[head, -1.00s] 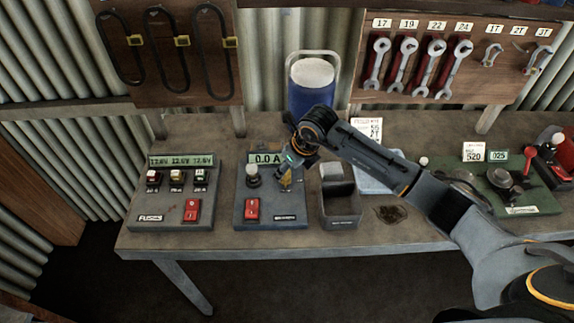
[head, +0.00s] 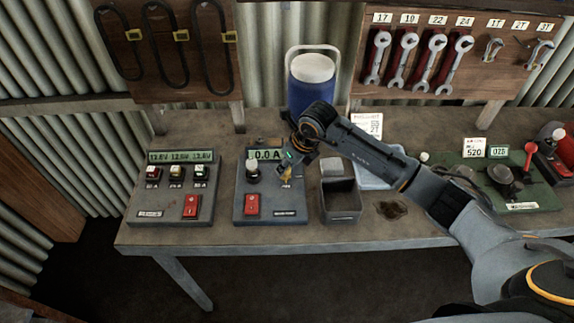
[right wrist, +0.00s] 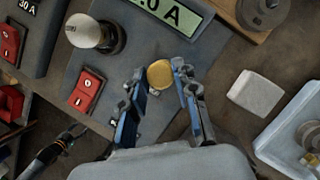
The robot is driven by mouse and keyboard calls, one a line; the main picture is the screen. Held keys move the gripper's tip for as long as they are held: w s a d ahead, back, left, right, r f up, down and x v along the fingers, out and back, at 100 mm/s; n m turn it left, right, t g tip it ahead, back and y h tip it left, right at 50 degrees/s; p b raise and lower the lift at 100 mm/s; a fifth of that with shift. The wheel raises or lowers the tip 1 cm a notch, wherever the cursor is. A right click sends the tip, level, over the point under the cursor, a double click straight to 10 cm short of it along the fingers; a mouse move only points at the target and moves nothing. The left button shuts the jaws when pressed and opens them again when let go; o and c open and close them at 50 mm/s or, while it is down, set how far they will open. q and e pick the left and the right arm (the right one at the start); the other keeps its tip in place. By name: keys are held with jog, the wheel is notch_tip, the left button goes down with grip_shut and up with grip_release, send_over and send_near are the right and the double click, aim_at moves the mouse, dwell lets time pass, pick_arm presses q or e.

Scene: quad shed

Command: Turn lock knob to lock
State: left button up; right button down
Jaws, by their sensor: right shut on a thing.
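The lock knob is a round yellow knob (right wrist: 159,73) on the sloped grey panel (right wrist: 199,61) with the "0.0 A" display. My right gripper (right wrist: 160,92) is shut on it, with one finger on each side of the knob in the right wrist view.
On the panel, a white-topped knob (head: 252,165) and a red switch (head: 252,205) lie left of my right gripper. The fuse box (head: 150,214) stands farther left. An open grey bin (head: 341,214) stands close at right. A blue jug (head: 311,85) stands behind.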

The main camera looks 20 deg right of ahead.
jog(key=n+g+b, duration=0.1)
jog(key=n+b, duration=0.2)
jog(key=b, duration=0.1)
jog(key=n+g+y+b, duration=0.1)
jog(key=n+b, duration=0.3)
jog(key=b, duration=0.1)
jog(key=n+g+y+b, duration=0.1)
jog(key=n+b, duration=0.2)
jog(key=b, duration=0.2)
jog(key=shift+w+d+f+n+g, duration=0.15)
jog(key=shift+w+f+n+g, duration=0.15)
jog(key=shift+n, duration=0.1)
jog(key=n+g+b, duration=0.1)
jog(key=n+b, duration=0.1)
jog(key=n, duration=0.1)
jog(key=shift+w+r, duration=0.1)
jog(key=shift+r, duration=0.05)
jog(key=shift+r+n+g+h+b, duration=0.15)
jog(key=shift+n+g+b, duration=0.3)
jog(key=shift+n, duration=0.45)
jog(key=shift+f+n+g+h+b, duration=0.2)
jog(key=shift+n+b, duration=0.3)
jog(key=shift+n, duration=0.4)
jog(key=c, duration=1)
grip_release()
jog(key=shift+r, duration=0.2)
jog(key=shift+w+r, duration=0.1)
jog(key=shift+r, duration=0.05)
jog(key=v, duration=1.1)
jog(key=shift+w+d+r, duration=0.2)
